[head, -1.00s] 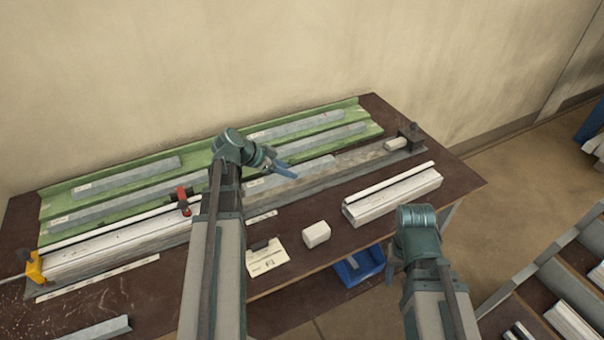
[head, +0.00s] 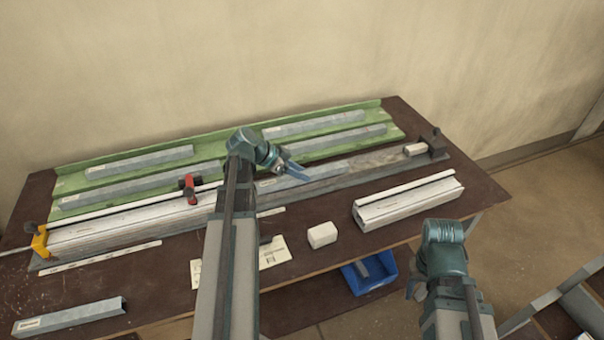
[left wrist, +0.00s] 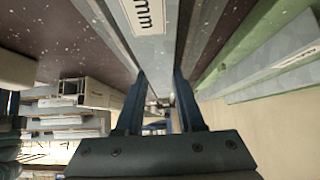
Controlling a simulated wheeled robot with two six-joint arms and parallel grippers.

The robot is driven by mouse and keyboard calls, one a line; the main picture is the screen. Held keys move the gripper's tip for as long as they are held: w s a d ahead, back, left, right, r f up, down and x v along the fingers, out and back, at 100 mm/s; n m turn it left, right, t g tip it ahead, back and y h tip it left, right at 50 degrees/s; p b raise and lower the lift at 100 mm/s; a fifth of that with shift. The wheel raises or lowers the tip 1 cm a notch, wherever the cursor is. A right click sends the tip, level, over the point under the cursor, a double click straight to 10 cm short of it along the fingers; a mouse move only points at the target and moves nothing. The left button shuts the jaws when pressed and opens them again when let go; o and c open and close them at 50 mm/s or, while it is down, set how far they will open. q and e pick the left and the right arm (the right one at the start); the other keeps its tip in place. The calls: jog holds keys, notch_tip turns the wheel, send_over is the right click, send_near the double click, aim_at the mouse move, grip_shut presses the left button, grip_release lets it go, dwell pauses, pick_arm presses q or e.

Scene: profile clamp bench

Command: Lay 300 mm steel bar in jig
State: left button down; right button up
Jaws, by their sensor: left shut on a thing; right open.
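My left gripper (head: 297,172) is shut on a grey steel bar (head: 325,171), which lines up with the long jig (head: 385,158). In the left wrist view the bar (left wrist: 152,50) runs between the fingers (left wrist: 160,100); only "mm" of its white label is legible. I cannot tell whether the bar touches the jig floor. To its left a pale profile (head: 130,225) lies in the jig, with a yellow clamp (head: 39,241) and a red clamp (head: 188,187). My right gripper (head: 415,289) is open and empty, off the table's front edge.
Several steel bars (head: 325,124) lie on the green rack (head: 120,162) behind the jig. In front are a pale profile (head: 408,200), a white block (head: 322,235), a paper sheet (head: 273,251) and another bar (head: 70,317). A blue bin (head: 370,272) is below the table edge.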

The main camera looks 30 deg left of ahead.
pick_arm(q)
jog(key=shift+f+b, duration=0.4)
jog(key=shift+f, duration=0.05)
jog(key=c, duration=0.6)
grip_release()
jog(key=shift+s+d, duration=0.1)
jog(key=shift+o, duration=0.4)
jog(key=shift+r, duration=0.15)
jog(key=shift+r+p, duration=0.2)
jog(key=shift+p, duration=0.25)
jog(key=p+v, duration=0.8)
jog(key=v, duration=0.3)
jog(key=shift+r, duration=0.3)
jog(key=shift+s+a+r+p, duration=0.15)
jog(key=shift+a+r+p, duration=0.05)
jog(key=shift+r+p, duration=0.1)
jog(key=shift+f, duration=0.1)
